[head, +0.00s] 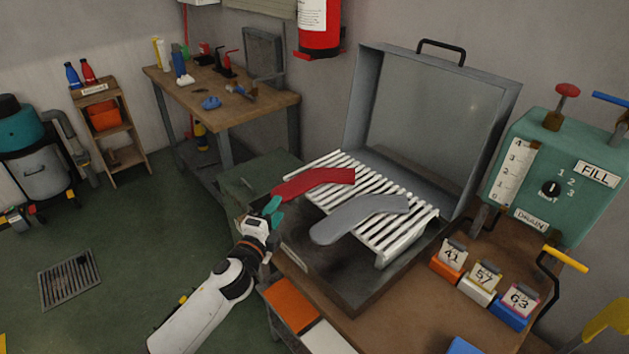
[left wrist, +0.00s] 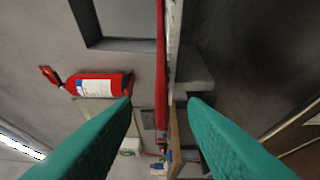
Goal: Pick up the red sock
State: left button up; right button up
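The red sock (head: 315,181) lies flat on the left part of a white slatted rack (head: 388,240), inside an open grey case. Its left end reaches past the slats toward my left gripper (head: 272,208). In the left wrist view the red sock (left wrist: 161,70) shows edge-on as a thin upright strip between the two teal fingers. My left gripper (left wrist: 160,100) is open and empty, its fingers one on each side of the strip; I cannot tell whether they touch it. A grey sock (head: 358,216) lies on the rack in front of the red one. My right gripper is not in view.
The case's raised lid (head: 425,115) stands behind the rack. A green FILL/DRAIN unit (head: 545,180) and numbered blocks (head: 484,280) are to the right. A wooden workbench (head: 225,98) is at the back left. The floor (head: 170,225) left of my arm is mostly clear.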

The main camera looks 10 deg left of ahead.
aim_at(287, 190)
pick_arm(q)
jog(key=w, duration=0.5)
jog(key=w+d, duration=0.1)
jog(key=w, duration=0.2)
jog(key=shift+f, duration=0.1)
jog(key=shift+s, duration=0.1)
jog(key=c, duration=0.8)
